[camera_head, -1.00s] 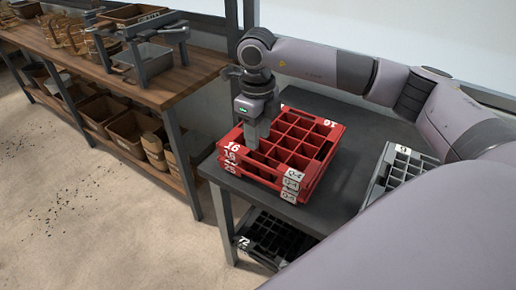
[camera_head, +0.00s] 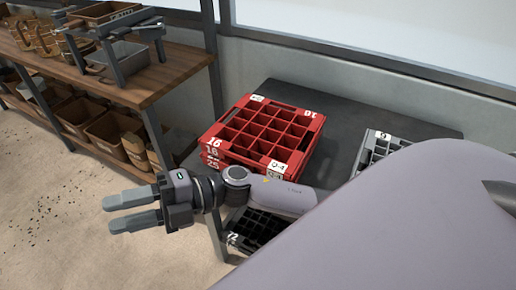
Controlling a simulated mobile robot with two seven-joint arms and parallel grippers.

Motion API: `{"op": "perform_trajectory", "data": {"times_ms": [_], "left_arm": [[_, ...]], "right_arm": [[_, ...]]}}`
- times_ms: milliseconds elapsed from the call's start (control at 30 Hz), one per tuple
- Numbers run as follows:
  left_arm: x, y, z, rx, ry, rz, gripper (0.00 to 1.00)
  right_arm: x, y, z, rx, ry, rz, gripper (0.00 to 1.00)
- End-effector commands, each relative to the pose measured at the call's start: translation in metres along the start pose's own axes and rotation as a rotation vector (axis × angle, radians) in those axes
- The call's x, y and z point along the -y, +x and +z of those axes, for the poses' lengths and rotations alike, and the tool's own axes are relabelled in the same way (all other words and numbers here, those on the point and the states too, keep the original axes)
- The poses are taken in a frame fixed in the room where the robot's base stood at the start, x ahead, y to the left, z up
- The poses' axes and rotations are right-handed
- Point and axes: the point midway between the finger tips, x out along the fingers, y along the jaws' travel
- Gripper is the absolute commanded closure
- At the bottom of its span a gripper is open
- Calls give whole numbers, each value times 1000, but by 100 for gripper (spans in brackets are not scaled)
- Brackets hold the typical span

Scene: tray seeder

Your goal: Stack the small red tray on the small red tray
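Red divided trays stand stacked on the dark table at centre, with the small red tray (camera_head: 262,130) on top. Its corner is marked 16, and lower levels of the stack (camera_head: 213,160) show 18 and 25. The levels look closely seated and roughly aligned; my arm hides part of the near side. My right gripper (camera_head: 125,211) is in front and left of the stack, clear of it, beyond the table edge. It points left, its two fingers are apart and nothing is between them. My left gripper is not in view.
A grey divided tray (camera_head: 372,150) sits at the right of the dark table (camera_head: 330,158), partly behind my arm. A black tray (camera_head: 262,226) is on a lower level. A wooden bench (camera_head: 165,88) with bins stands at left. Table behind the stack is clear.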

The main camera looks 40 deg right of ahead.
Motion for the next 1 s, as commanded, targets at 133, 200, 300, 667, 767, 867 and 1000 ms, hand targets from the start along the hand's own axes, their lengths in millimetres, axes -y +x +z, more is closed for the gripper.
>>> {"op": "perform_trajectory", "data": {"times_ms": [133, 200, 300, 667, 767, 867, 1000], "left_arm": [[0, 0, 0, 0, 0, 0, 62], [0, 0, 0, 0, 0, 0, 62], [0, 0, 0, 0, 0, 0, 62], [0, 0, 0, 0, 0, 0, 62], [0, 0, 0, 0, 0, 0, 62], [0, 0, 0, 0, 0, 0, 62], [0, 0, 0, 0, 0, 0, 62]], "right_arm": [[10, -26, 25, 286, 273, 214, 62], [23, -47, 38, 431, 403, 290, 62], [52, -85, 51, 645, 596, 375, 62], [199, -225, 6, 1316, 1237, 471, 62], [219, -243, -12, 1403, 1328, 467, 62], [229, -251, -22, 1443, 1371, 464, 62], [230, -252, -23, 1450, 1380, 462, 62]]}}
